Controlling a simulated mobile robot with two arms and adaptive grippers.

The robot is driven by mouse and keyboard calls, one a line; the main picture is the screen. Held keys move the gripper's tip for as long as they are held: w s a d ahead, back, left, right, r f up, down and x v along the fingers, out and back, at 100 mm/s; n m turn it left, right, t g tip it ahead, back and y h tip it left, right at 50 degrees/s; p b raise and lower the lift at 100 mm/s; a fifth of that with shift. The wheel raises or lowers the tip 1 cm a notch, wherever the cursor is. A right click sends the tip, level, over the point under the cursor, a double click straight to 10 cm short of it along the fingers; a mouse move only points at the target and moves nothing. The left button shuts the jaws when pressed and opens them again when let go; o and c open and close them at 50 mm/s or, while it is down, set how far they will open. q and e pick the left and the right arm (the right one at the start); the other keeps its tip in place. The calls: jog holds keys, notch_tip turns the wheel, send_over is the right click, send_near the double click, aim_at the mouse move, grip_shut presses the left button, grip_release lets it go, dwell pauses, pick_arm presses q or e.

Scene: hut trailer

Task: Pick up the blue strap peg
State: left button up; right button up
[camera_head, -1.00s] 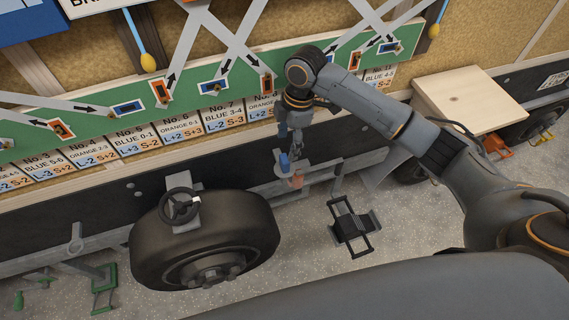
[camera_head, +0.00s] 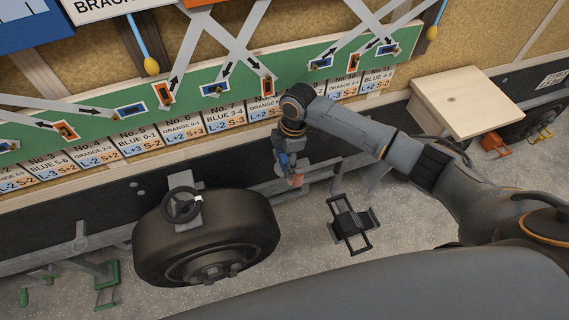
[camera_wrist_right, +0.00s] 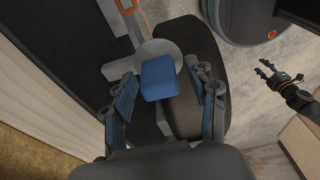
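The blue strap peg (camera_wrist_right: 160,78) shows in the right wrist view as a blue block on a round grey plate. My right gripper (camera_wrist_right: 165,98) is open, its blue-padded fingers on either side of the peg with gaps visible. In the head view my right gripper (camera_head: 287,167) points down at the trailer's side rail and largely hides the peg. A second gripper, apparently my left one (camera_wrist_right: 277,76), shows at the right of the wrist view with its fingers apart. The left gripper is not in the head view.
An orange peg (camera_head: 297,180) stands close beside the right gripper. The trailer wheel (camera_head: 210,240) is to the left. A black step-like frame (camera_head: 351,222) is on the floor to the right, and a wooden box (camera_head: 466,100) is farther right. The green board (camera_head: 190,103) runs behind.

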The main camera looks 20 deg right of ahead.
jog(key=c, duration=1)
jog(key=shift+r, duration=0.1)
jog(key=shift+s+r+b, duration=0.15)
jog(key=shift+r+b, duration=0.3)
notch_tip(320, 180, up, 6)
jog(key=shift+r+b, duration=0.1)
jog(key=shift+b, duration=0.55)
jog(key=s+b, duration=0.2)
jog(key=s, duration=1.7)
jog(key=shift+s+d, duration=0.35)
